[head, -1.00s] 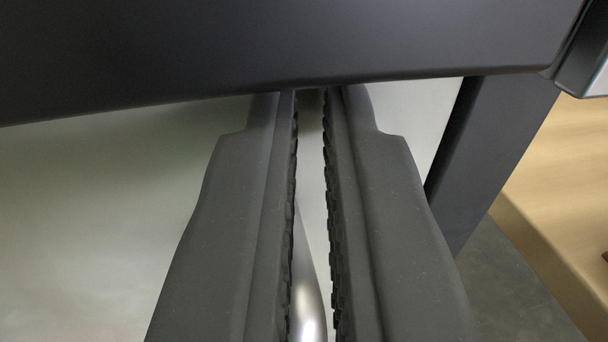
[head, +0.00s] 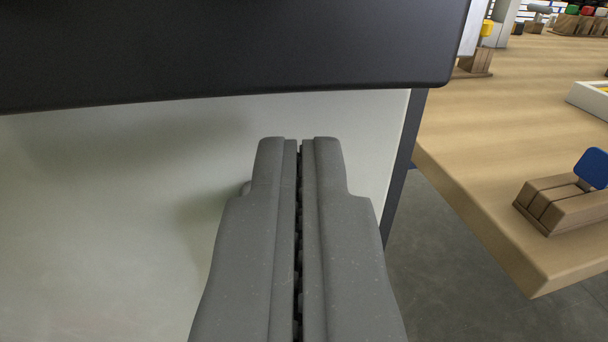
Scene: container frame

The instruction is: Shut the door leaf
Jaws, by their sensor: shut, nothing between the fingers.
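The pale grey panel that looks like the door leaf (head: 110,190) fills the left and middle of the head view. A dark upright edge (head: 405,165) bounds it on the right. My gripper (head: 300,146) is shut and empty, with its fingertips in front of the panel. I cannot tell whether they touch it. The leaf's hinge side and lower edge are out of view.
A dark slab (head: 220,50) with a rounded corner crosses the top, above the fingertips. At right stands a wooden table (head: 480,150) with a wooden block holding a blue piece (head: 592,168) and several objects farther back. Grey floor (head: 440,270) shows between panel and table.

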